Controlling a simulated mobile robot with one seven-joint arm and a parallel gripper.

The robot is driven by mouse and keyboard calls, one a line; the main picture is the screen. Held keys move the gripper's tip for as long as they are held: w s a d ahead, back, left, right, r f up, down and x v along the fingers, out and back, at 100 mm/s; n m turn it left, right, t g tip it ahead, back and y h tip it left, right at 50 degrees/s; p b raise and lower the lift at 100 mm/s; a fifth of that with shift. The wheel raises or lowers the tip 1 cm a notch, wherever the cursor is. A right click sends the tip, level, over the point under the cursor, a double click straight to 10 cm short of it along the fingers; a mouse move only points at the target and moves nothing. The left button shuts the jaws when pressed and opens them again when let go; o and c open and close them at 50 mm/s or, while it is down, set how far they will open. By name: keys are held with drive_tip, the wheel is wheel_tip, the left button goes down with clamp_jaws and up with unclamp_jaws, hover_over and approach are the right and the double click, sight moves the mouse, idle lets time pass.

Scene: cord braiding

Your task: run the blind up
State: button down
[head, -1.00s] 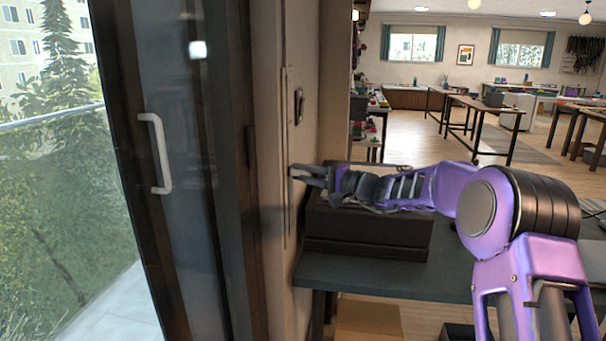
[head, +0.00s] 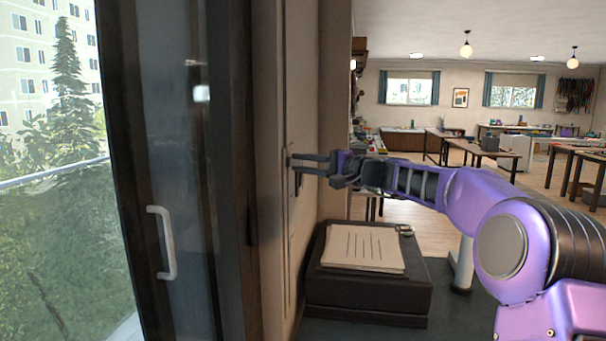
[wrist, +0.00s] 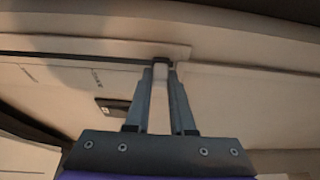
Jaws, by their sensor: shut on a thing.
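My gripper (head: 292,163) reaches left to the pale wall beside the glass door, its fingertips at a thin upright strap line (head: 288,215) on that wall. In the wrist view my gripper (wrist: 161,68) has its two fingers close on either side of a narrow pale strip, which I take to be the blind's strap (wrist: 159,105). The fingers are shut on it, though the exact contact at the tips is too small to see. The blind itself does not clearly show in either view.
A dark-framed glass door with a white handle (head: 164,243) stands at the left. Below my arm, a black box (head: 366,293) bears a stack of papers (head: 361,248) on a dark desk. A small dark plate (wrist: 113,106) is on the wall close to my fingers. Tables stand far behind.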

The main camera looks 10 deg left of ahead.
drive_tip(key=shift+r, duration=0.45)
drive_tip(key=shift+r, duration=0.1)
drive_tip(key=c, duration=0.8)
unclamp_jaws()
drive_tip(key=shift+o, duration=0.2)
drive_tip(key=shift+f, duration=0.2)
drive_tip(key=shift+d, duration=0.1)
drive_tip(key=shift+d+f, duration=0.1)
drive_tip(key=shift+d, duration=0.2)
drive_tip(key=b+v, duration=0.2)
drive_tip(key=v, duration=1.4)
drive_tip(key=shift+s+d+b, duration=0.25)
drive_tip(key=shift+d+b, duration=0.05)
